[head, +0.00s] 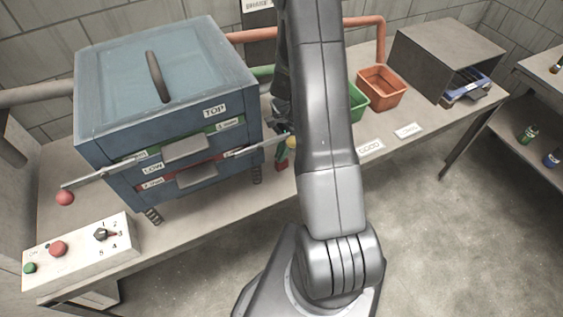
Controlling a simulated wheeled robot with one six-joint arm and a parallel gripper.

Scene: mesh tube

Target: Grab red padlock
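A small red object (282,162), with some green above it, shows on the table just right of the blue cabinet and beside my arm. It may be the red padlock, but it is too small and partly covered to be sure. My gripper (284,128) seems to be the dark end of my arm, just above that object and right of the cabinet. My arm covers much of it. Its fingers are not clear, so I cannot tell whether it is open, shut or touching anything.
The blue cabinet (150,108) has two labelled drawers and levers with a red ball (65,198) and a yellow ball (292,142). A control box (80,250) stands front left. Green (357,103) and orange (382,88) bins and a grey open box (440,55) stand right.

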